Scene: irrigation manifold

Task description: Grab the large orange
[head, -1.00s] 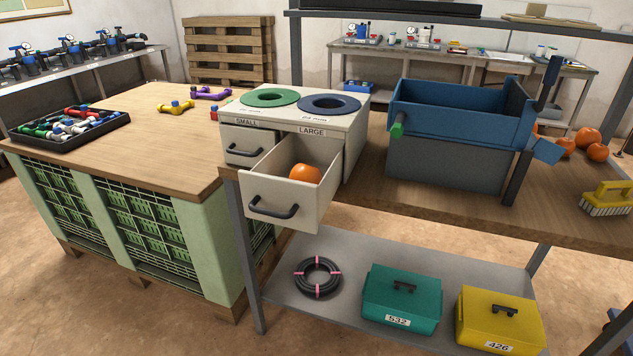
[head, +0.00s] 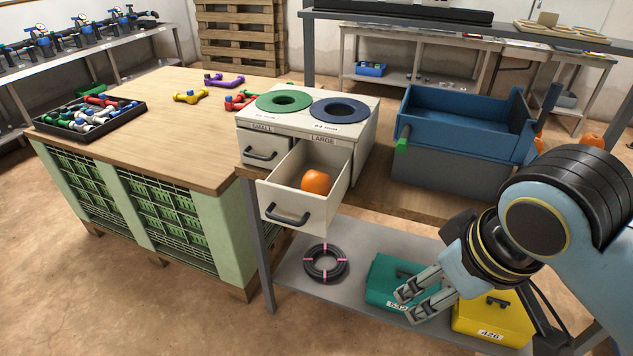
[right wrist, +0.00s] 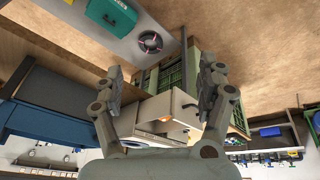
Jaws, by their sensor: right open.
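The large orange (head: 316,182) lies in the open drawer (head: 296,212) under the LARGE label of the sorting box. In the right wrist view the orange (right wrist: 166,119) shows as a small patch in the drawer, between my fingers but well beyond them. My right gripper (head: 412,302) is open and empty. In the head view it is in front of the lower shelf, to the right of and below the drawer. In the right wrist view its two fingers (right wrist: 162,82) stand wide apart. My left gripper is not in view.
The sorting box (head: 318,113) has a green and a dark blue ring on top; its SMALL drawer (head: 262,152) is shut. A blue crate (head: 465,125) stands to its right. The shelf below holds a hose coil (head: 325,263), a teal box (head: 385,280) and a yellow box (head: 490,322).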

